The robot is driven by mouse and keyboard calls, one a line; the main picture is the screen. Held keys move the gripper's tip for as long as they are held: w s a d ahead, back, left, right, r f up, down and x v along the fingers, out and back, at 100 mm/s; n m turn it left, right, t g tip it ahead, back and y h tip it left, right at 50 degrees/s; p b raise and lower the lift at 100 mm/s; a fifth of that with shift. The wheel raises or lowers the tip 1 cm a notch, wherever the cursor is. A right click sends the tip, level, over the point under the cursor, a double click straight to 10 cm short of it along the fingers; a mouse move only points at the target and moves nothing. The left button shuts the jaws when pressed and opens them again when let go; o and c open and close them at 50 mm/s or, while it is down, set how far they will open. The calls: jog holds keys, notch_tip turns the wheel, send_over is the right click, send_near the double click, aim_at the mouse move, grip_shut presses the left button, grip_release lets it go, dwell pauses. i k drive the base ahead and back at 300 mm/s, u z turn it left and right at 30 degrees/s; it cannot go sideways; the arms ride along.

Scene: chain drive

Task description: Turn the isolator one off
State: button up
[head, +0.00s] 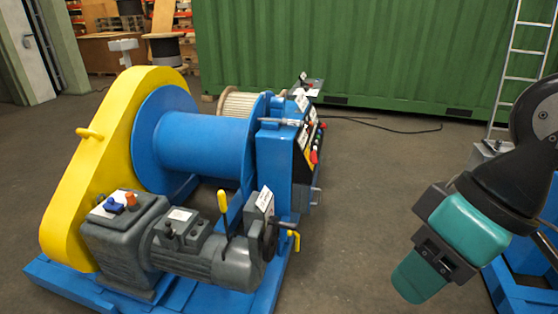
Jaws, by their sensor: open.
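The control panel (307,147) of the blue winch faces right, seen at a steep slant. Small red and green controls show on it, with a red knob or handle (314,157) at its lower edge. White labels on the winch are too small to read, so I cannot tell which control is isolator one. My gripper (420,278) is at the lower right, pointing down and left. It is open, apart from the winch, with floor between them. Its fingertips are hard to make out, and nothing shows held in it.
The winch has a yellow chain guard (88,178), a blue drum (203,145) and a grey motor (208,258). A green container (380,55) and a ladder (522,52) stand behind. A blue frame (512,282) is at lower right. Floor (365,185) right of the winch is mostly clear; a cable (385,127) lies further back.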

aim_at(313, 157)
jog(key=z, duration=0.4)
jog(key=i, duration=1)
jog(key=z, duration=0.3)
jog(key=i, duration=1.45)
jog(key=u, duration=0.4)
